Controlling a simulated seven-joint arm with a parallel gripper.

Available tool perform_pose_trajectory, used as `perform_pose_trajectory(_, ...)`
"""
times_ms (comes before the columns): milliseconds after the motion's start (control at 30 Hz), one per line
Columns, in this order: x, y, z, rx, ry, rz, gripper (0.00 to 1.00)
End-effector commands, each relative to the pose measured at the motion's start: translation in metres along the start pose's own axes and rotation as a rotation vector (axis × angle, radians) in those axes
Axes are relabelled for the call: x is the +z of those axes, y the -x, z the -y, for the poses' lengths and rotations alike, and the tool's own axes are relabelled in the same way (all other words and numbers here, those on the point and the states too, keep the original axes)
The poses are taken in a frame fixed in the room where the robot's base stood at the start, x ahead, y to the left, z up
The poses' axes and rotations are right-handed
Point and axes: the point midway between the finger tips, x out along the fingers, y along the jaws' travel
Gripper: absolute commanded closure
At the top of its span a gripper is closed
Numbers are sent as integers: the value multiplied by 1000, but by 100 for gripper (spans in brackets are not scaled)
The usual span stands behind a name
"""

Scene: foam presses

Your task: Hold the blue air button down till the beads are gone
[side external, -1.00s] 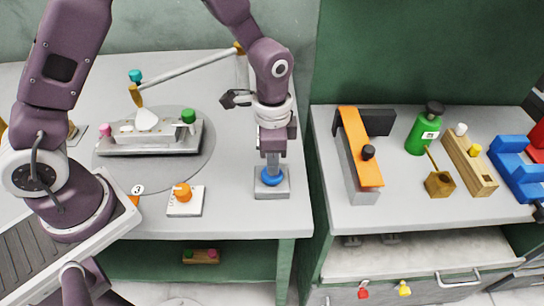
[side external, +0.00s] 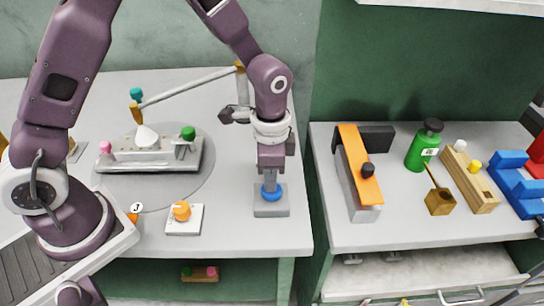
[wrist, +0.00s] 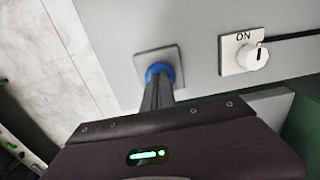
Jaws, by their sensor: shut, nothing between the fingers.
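The blue air button (side external: 271,195) sits on a square grey base near the table's front right corner. My gripper (side external: 270,182) is shut and points straight down with its fingertips on the button's top. In the wrist view the blue button (wrist: 158,68) shows around the tips of my shut fingers (wrist: 158,82), which hide much of it. I cannot tell how far the button is pressed in. A white heap (side external: 147,137), which may be the beads, is on the grey press (side external: 150,160), beneath a brass nozzle (side external: 137,113).
An orange knob (side external: 181,211) on a white plate is left of the button. The wrist view shows a white dial (wrist: 252,56) marked ON. A second bench on the right holds an orange-armed tool (side external: 360,165), a green bottle (side external: 424,147) and blue blocks (side external: 510,170).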

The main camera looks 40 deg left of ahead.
Motion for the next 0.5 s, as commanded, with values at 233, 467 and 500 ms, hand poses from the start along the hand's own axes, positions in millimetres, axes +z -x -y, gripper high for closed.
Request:
perform_pose_trajectory(233,-3,62,1,-9,1,-17,100)
perform_pose_trajectory(467,-3,112,1,-9,1,-18,100)
perform_pose_trajectory(500,-3,118,1,-9,1,-19,100)
